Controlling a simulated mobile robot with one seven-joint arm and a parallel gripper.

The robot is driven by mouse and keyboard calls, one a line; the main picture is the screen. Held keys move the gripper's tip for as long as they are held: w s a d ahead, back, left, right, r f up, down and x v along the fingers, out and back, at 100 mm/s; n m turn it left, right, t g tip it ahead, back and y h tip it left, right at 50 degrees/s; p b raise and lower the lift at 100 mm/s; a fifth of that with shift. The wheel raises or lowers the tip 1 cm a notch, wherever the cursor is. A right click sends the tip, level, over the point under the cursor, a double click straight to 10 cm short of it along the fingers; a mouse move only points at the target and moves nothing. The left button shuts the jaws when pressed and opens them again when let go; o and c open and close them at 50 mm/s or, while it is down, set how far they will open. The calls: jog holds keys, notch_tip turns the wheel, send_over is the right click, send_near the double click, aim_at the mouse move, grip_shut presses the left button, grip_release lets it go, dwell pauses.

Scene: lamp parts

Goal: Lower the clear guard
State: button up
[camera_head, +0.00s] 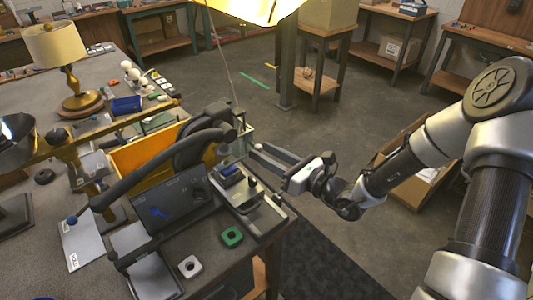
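My gripper (272,163) reaches in from the right, beside the bench's right edge. It is small here, and I cannot tell whether its fingers are open or shut. To its left is a small grey fixture (250,208) with a blue part (230,170) on it. Left of the fixture stands a dark, tilted panel (185,196) with small markings and a blue patch. I cannot tell whether this panel is the clear guard; no see-through sheet stands out clearly. A thick black arm (148,172) with a blue end runs behind the panel.
A yellow bin (140,152) stands behind the black arm. A green block (232,237) and a white block (190,266) lie at the bench front. A brass lamp (72,75) stands at the back left. Open floor lies right of the bench, with a cardboard box (412,175).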

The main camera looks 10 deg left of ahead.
grip_shut()
notch_tip(320, 180, down, 10)
jog(key=b, duration=0.5)
jog(key=shift+d+b, duration=0.1)
jog(key=shift+b, duration=0.2)
jog(key=shift+f, duration=0.1)
jog(key=shift+o, duration=0.7)
grip_release()
jog(key=shift+o, duration=0.3)
jog(key=v, duration=1.7)
jog(key=shift+s+p, duration=0.2)
jog(key=shift+p, duration=0.1)
jog(key=shift+d, duration=0.1)
